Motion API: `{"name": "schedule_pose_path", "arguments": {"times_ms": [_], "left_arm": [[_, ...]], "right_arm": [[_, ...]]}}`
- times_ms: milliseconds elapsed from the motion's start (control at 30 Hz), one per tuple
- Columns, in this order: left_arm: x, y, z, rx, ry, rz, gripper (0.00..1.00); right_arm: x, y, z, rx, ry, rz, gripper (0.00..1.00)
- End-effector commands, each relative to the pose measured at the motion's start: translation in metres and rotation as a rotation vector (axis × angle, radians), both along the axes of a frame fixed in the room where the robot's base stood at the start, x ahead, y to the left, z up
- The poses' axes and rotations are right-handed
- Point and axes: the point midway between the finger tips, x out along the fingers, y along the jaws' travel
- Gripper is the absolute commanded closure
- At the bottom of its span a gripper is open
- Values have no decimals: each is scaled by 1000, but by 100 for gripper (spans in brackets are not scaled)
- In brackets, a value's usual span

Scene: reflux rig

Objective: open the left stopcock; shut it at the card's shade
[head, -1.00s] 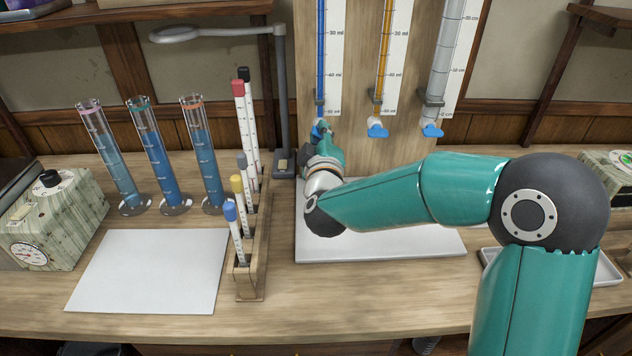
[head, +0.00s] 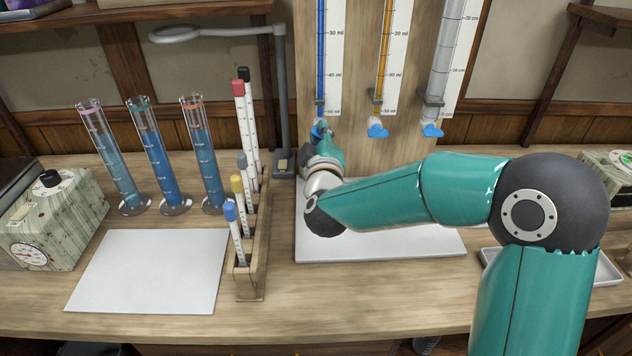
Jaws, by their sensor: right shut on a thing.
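Three burettes hang on the wooden backboard. The left burette (head: 320,45) holds blue liquid, the middle burette (head: 384,50) holds amber liquid, and the right burette (head: 452,50) looks grey. The left stopcock (head: 316,129) is blue and mostly hidden by my right gripper (head: 322,132), which is shut on it. How far the stopcock is turned I cannot tell. The middle stopcock (head: 377,130) and right stopcock (head: 432,131) are blue and free. Whatever stands under the left burette is hidden behind my right arm. No shade card can be made out. My left gripper is not in view.
A white board (head: 420,245) lies under the burettes. Three cylinders of blue liquid (head: 158,170) stand left, near a wooden rack (head: 250,285) of capped thermometer-like tubes. A blank white sheet (head: 150,270), a dial box (head: 55,220) and a lamp stand (head: 283,100) are also there.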

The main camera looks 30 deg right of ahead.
Motion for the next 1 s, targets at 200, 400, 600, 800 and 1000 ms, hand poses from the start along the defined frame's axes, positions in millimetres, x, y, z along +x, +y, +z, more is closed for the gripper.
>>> {"name": "schedule_pose_path", "arguments": {"times_ms": [200,400,600,800,1000], "left_arm": [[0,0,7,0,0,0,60],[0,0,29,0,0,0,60],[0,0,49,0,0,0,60],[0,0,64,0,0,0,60],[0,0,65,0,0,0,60]], "right_arm": [[0,2,-5,-32,35,4,100],[0,2,-3,-178,108,6,100],[0,2,-3,-356,193,7,100],[-1,1,-5,-530,276,8,100],[-1,1,-7,-584,298,7,100]]}}
